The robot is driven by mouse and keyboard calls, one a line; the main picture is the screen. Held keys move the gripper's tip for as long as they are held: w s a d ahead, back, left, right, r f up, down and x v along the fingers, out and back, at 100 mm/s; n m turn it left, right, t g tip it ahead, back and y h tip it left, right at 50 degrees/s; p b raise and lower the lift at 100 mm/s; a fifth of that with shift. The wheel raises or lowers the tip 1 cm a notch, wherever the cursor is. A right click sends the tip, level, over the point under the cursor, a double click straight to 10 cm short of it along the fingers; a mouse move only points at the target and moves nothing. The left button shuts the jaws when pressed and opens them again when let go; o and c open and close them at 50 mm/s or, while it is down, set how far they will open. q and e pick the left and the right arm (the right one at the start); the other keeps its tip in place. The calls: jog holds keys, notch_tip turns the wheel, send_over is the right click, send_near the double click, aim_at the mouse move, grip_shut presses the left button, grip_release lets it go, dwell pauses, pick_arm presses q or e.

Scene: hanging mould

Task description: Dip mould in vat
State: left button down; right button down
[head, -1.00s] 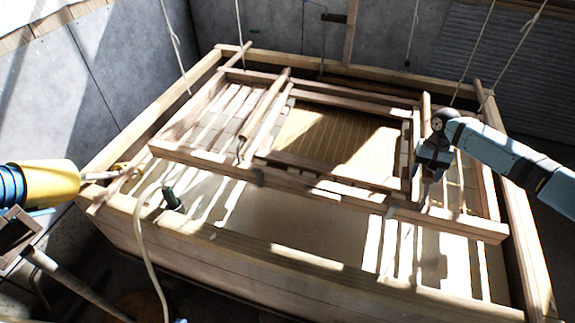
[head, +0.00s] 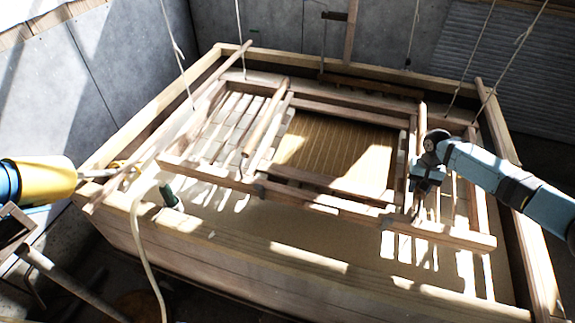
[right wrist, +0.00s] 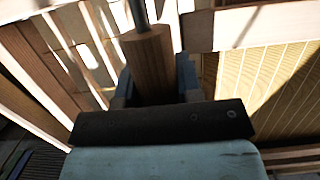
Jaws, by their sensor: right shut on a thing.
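The mould (head: 325,206) is a wooden frame with a yellowish ribbed screen (head: 345,145), hung in the vat's opening. The vat (head: 290,255) is a large wooden box with a pale surface (head: 270,228) inside. The front rail of the mould shows below the level of the vat's rim. I cannot tell whether its underside touches the pale surface. My right gripper (head: 424,188) is at the mould's right side. In the right wrist view, its fingers (right wrist: 153,88) are shut around an upright wooden bar (right wrist: 148,58). My left gripper is not in view.
Ropes (head: 410,35) hang around the vat. A pale hose (head: 147,245) runs over the front rim by a dark green cylinder (head: 170,195). A yellow cylindrical object (head: 48,181) is at the left edge. Grey walls (head: 130,55) stand close behind.

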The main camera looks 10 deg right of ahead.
notch_tip(320, 180, down, 3)
jog(key=shift+s+b, duration=0.1)
jog(key=shift+b, duration=0.2)
jog(key=shift+f, duration=0.35)
notch_tip(320, 180, down, 10)
jog(key=b, duration=0.4)
jog(key=shift+t+b, duration=0.4)
